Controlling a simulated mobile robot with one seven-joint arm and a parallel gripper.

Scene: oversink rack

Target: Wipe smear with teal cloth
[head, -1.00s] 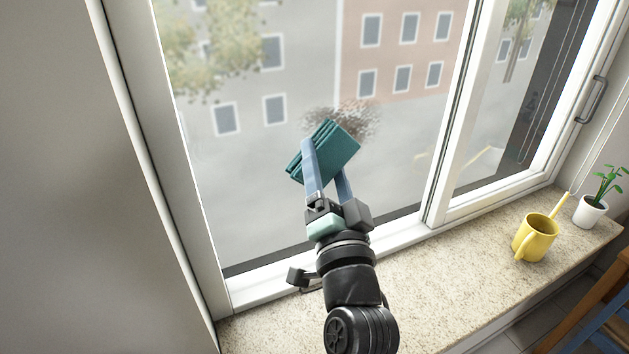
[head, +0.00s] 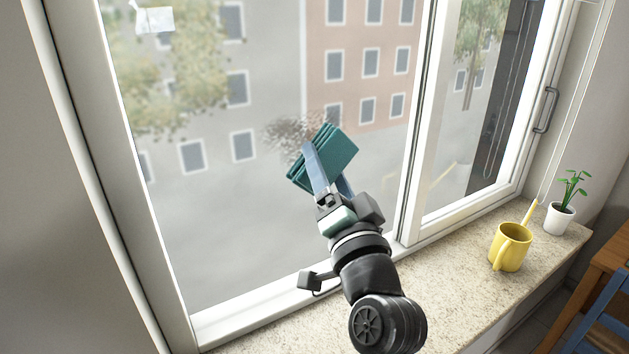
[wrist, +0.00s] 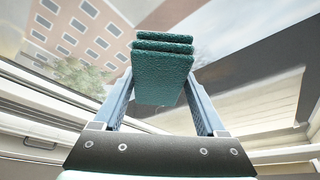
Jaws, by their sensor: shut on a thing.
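The folded teal cloth (head: 330,156) is held between the two blue fingers of my gripper (head: 326,168), in front of the window pane. In the wrist view the cloth (wrist: 163,72) shows as stacked layers between the fingertips of my gripper (wrist: 160,90). The brown speckled smear (head: 290,133) is on the glass, up and left of the cloth in the head view. The cloth covers part of the smear's right side. I cannot tell whether the cloth touches the glass.
A yellow mug (head: 511,247) with a yellow stick-like thing in it and a small plant in a white pot (head: 559,218) stand on the speckled sill (head: 470,285) at the right. The window's upright frame (head: 425,130) is right of my gripper. A pale patch (head: 155,20) is at the upper left.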

